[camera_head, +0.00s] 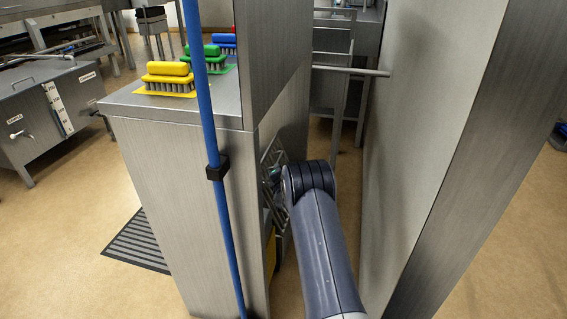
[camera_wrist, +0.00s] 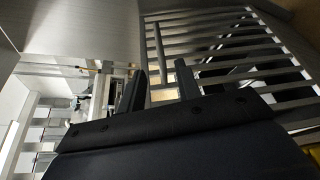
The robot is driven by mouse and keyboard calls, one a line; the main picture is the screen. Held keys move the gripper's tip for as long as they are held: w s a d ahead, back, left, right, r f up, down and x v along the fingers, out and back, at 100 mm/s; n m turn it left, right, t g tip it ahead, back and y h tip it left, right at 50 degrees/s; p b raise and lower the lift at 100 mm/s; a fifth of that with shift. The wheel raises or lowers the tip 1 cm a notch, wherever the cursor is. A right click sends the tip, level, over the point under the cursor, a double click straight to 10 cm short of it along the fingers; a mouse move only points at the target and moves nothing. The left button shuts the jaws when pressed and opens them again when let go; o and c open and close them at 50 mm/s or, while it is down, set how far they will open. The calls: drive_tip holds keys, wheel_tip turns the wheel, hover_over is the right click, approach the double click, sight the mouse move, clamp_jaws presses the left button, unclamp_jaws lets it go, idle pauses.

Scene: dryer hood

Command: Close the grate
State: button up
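The grate (camera_wrist: 225,45) is a frame of pale metal bars that fills the upper right of the wrist view. In the head view a small part of the grate (camera_head: 273,160) shows at the side of the steel cabinet, partly hidden by the cabinet's edge and my arm. My gripper (camera_wrist: 159,77) shows in the wrist view with its two dark fingers apart and no object clearly held between them. A short upright bar stands just beyond the fingertips. I cannot tell whether the fingers touch it. In the head view my gripper is hidden behind my wrist.
The steel cabinet (camera_head: 170,190) stands left of my arm, with yellow (camera_head: 168,78), green (camera_head: 206,56) and blue brushes (camera_head: 224,42) on top. A blue pole (camera_head: 205,110) stands before it. A tall steel panel (camera_head: 425,130) closes the right side, leaving a narrow gap.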

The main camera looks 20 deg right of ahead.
drive_tip(key=shift+b+x, duration=1.6)
drive_tip(key=shift+x, duration=3.75)
drive_tip(key=shift+r, duration=0.1)
drive_tip(key=shift+c, duration=0.3)
clamp_jaws()
